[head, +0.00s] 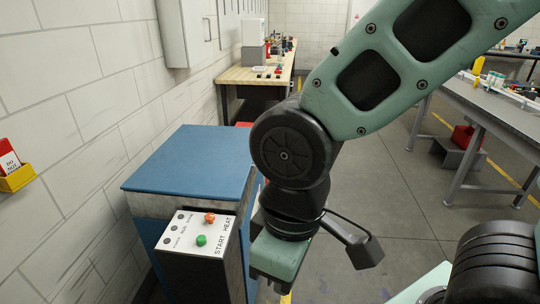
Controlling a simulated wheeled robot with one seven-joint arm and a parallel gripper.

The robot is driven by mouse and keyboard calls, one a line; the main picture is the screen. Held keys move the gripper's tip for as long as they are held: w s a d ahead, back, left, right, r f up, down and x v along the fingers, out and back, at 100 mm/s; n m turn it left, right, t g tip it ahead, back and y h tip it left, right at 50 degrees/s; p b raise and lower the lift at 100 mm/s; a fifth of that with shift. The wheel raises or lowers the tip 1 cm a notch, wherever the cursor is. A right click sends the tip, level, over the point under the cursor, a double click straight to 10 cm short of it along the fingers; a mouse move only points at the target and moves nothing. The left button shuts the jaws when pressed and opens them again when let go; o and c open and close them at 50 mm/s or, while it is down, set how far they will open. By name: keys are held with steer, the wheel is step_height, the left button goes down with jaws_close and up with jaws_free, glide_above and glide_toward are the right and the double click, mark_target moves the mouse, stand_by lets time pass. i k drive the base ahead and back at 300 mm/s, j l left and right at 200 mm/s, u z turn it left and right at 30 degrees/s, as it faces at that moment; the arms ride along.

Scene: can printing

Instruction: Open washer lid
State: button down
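The washer (160,262) stands at the left against the white wall. Its flat blue lid (190,162) lies level on top and looks shut. A sloped control panel (195,236) on its front bears a red-orange button (210,218) and a green button (201,240). My gripper (280,285) hangs just right of the panel at the bottom of the picture, pointing down. Its fingers are mostly hidden or cut off by the frame, so I cannot tell whether it is open. The lid's right edge is partly hidden behind my arm.
A wooden workbench (235,76) with small items stands behind the washer. A grey metal table (500,118) is at the right, with a red item (467,138) beneath it. A yellow bin (17,178) hangs on the left wall. The floor (390,200) between is open.

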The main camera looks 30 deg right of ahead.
mark_target(196, 161)
steer(key=l+z, duration=0.1)
steer(key=l, duration=0.35)
steer(key=i+j+u, duration=0.15)
steer(key=i, duration=0.8)
